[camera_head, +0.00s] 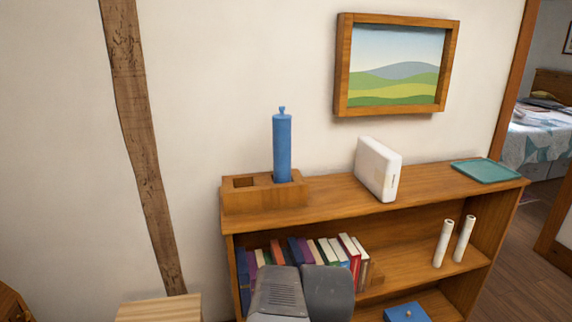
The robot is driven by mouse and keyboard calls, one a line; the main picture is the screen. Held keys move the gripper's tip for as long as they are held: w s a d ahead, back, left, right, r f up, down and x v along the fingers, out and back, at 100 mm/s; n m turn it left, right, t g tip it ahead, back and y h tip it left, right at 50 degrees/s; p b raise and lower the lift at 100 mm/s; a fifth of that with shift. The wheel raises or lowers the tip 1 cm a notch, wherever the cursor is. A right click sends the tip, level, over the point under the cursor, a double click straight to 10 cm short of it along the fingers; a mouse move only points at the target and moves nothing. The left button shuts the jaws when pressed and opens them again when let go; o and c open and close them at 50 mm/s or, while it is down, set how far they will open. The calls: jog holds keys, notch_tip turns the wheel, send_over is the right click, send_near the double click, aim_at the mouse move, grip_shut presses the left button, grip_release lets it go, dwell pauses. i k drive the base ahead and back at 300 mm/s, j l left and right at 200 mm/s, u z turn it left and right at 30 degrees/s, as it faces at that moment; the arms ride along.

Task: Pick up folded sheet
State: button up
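A thin, flat teal rectangle (486,171) lies on the right end of the bookcase top. It may be the folded sheet, but I cannot tell whether it is cloth or a tray. Grey parts of my arm rise at the bottom centre, in front of the bookcase's books. No fingertips show, so my gripper is not in view. Nothing visible of my arm touches the teal rectangle.
The wooden bookcase (330,207) carries a wooden block (238,201) with a blue cylinder (282,147) and an upright white box (377,169). Books (327,252), two pale rolls (443,243) and a blue box (406,312) sit on the shelves. A doorway shows a bed (540,142).

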aim_at(378, 167)
jog(key=z, duration=0.75)
